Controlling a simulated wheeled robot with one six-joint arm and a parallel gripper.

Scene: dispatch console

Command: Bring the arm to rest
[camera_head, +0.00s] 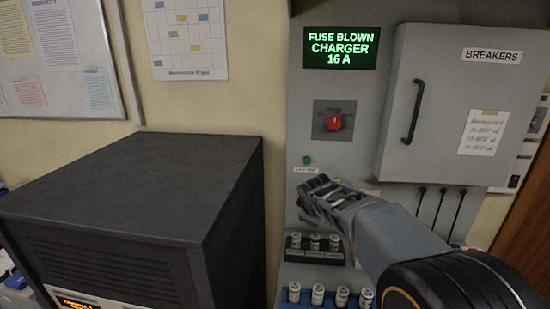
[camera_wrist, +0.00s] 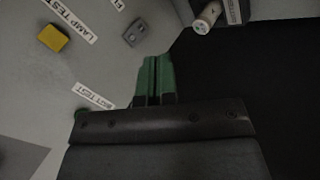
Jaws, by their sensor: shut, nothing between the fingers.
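My gripper (camera_head: 318,194) is in front of the grey panel, just above a row of fuses, with my arm reaching in from the lower right. In the wrist view my gripper (camera_wrist: 153,75) shows its two green fingers closed together with nothing between them. The fingers point along the panel face, and I cannot tell their exact distance from it. A green button (camera_head: 306,160) sits above the gripper in the head view.
A screen (camera_head: 340,47) reads "FUSE BLOWN CHARGER 16 A". A red knob (camera_head: 334,123) and a closed breaker door (camera_head: 440,110) are on the panel. Fuses (camera_head: 315,241) stand in holders below, with more in a blue rack (camera_head: 325,305). A dark cabinet (camera_head: 130,190) fills the left.

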